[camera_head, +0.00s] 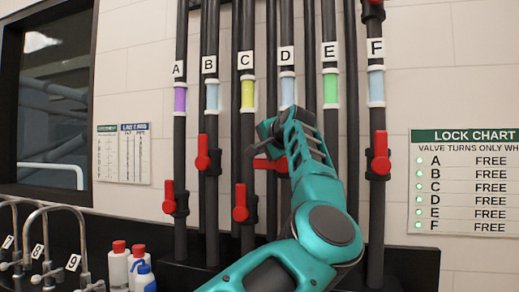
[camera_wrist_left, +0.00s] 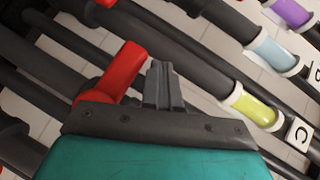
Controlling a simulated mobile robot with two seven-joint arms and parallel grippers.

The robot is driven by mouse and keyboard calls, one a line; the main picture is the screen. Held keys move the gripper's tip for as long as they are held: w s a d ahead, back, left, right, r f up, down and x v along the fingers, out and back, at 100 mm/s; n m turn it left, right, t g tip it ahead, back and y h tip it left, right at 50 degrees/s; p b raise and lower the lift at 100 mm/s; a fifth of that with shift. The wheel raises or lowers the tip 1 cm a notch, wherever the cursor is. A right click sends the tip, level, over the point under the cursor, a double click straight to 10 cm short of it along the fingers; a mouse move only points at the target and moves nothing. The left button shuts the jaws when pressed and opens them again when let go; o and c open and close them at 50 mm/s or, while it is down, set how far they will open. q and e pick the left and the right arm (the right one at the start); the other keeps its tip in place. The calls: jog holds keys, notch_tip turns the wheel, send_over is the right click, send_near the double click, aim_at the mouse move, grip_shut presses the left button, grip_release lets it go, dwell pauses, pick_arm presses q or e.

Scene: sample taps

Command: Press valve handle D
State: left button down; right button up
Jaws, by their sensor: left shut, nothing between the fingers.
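Valve handle D (camera_head: 268,164) is red and lies roughly horizontal across the pipe under label D (camera_head: 287,54). My left arm and gripper partly cover it in the head view. My left gripper (camera_head: 267,130) is shut and empty, just in front of and above the handle. In the left wrist view, the shut fingers (camera_wrist_left: 162,86) are right beside a red handle (camera_wrist_left: 122,72), which appears to be D. I cannot tell whether they touch. My right gripper is not in view.
Red handles A (camera_head: 168,196), B (camera_head: 203,153), C (camera_head: 240,203) and F (camera_head: 380,153) hang or stand upright on neighbouring pipes. The lock chart (camera_head: 465,181) lists every valve as FREE. Bottles (camera_head: 118,265) and curved taps (camera_head: 65,235) stand at lower left.

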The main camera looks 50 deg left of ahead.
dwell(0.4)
pick_arm(q)
jog(key=b+v, duration=0.2)
jog(key=v, duration=1.1)
jog(key=shift+w, duration=0.1)
